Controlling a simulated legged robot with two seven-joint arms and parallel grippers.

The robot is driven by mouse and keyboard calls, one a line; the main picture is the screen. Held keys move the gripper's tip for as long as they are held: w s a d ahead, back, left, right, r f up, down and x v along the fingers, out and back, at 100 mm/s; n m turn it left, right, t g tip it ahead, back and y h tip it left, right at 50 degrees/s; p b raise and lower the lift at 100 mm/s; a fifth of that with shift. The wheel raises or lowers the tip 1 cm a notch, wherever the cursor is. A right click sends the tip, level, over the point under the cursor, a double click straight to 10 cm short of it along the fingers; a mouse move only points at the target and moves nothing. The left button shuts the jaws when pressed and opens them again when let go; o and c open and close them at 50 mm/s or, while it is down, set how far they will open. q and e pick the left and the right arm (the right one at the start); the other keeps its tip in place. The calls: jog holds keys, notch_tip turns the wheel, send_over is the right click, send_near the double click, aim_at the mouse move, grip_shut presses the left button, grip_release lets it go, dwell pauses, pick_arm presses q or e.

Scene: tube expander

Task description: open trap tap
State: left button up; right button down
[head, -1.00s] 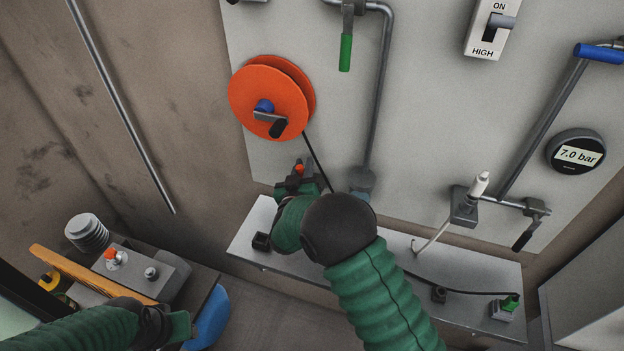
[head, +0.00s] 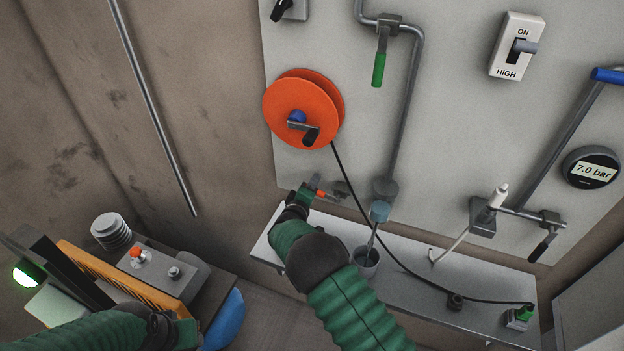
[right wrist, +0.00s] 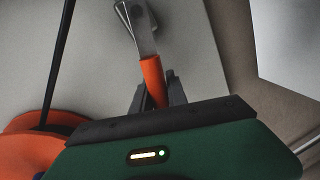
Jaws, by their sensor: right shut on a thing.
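A tap (head: 342,190) with an orange-gripped metal lever sits low on the left of the wall panel. In the right wrist view the orange grip (right wrist: 152,78) runs between the dark fingers, and its flat metal lever leads up to the tap body (right wrist: 130,12). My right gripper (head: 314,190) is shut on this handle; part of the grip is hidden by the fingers. My left gripper (head: 188,334) is low at the left, away from the tap, and its fingers are too unclear to tell their state.
An orange reel (head: 298,108) hangs above the tap, with a black cable running down past it. A grey pipe (head: 385,186) ends right of the tap, above a cup (head: 365,262) on the shelf (head: 440,300). A green-handled valve (head: 378,68) is higher up.

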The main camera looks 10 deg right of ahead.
jog(key=shift+a+f+n+g+h+b, duration=0.15)
jog(key=shift+f+n+g+h+b, duration=0.2)
jog(key=shift+f+n, duration=0.95)
jog(key=c, duration=1.5)
grip_release()
jog(key=shift+o, duration=1)
jog(key=shift+w+f, duration=0.1)
jog(key=shift+w, duration=0.1)
